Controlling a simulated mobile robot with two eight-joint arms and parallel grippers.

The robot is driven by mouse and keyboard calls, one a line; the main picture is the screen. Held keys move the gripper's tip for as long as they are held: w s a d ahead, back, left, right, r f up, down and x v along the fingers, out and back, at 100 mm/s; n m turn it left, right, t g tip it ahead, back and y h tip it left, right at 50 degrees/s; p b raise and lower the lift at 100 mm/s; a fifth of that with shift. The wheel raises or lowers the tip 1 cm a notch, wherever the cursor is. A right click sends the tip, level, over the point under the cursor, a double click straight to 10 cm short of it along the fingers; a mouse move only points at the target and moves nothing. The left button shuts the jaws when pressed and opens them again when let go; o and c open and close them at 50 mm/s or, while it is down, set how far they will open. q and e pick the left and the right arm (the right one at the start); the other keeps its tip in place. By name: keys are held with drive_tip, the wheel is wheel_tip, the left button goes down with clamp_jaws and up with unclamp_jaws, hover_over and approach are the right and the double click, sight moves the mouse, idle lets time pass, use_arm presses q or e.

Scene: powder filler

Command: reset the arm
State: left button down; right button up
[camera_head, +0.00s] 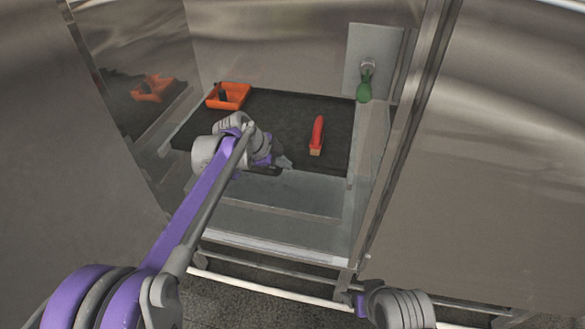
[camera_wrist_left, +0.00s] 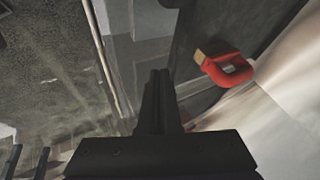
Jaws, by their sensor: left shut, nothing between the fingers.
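My left arm reaches in from the lower left in the head view. Its gripper (camera_head: 284,163) is over the front edge of the dark mat (camera_head: 280,110), shut and empty. In the left wrist view the shut fingers (camera_wrist_left: 158,80) point away from the camera with nothing between them. At the bottom of the head view, a grey and purple part of my right arm (camera_head: 400,306) shows low in front of the cabinet; its fingers cannot be made out clearly.
A red-handled brush (camera_head: 318,134) lies on the mat, right of my left gripper; the left wrist view shows it too (camera_wrist_left: 230,69). An orange tray (camera_head: 229,96) sits at the back left. A green object (camera_head: 364,87) hangs at the back right. Metal walls stand on both sides.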

use_arm(q)
drive_tip(key=s+a+r+n+y, duration=0.1)
drive_tip(key=s+a+n, duration=0.45)
drive_tip(key=s, duration=0.25)
drive_tip(key=s+a+n+y, duration=0.2)
drive_tip(key=s+a+n, duration=0.2)
drive_tip(key=s+a, duration=0.3)
drive_tip(key=s+a+f+n+y, duration=0.1)
drive_tip(key=s+a+f+n, duration=0.1)
drive_tip(key=s, duration=0.4)
drive_tip(key=s+a+f+n+t+y, duration=0.1)
drive_tip(key=s+a+f+n, duration=0.2)
drive_tip(key=s, duration=0.4)
drive_tip(key=s+a+f+n+y, duration=0.1)
drive_tip(key=s+a+f+n, duration=0.2)
drive_tip(key=s+n, duration=0.2)
drive_tip(key=shift+s+a+f+n, duration=0.2)
drive_tip(key=shift+s+f+n, duration=0.2)
drive_tip(key=shift+s, duration=0.55)
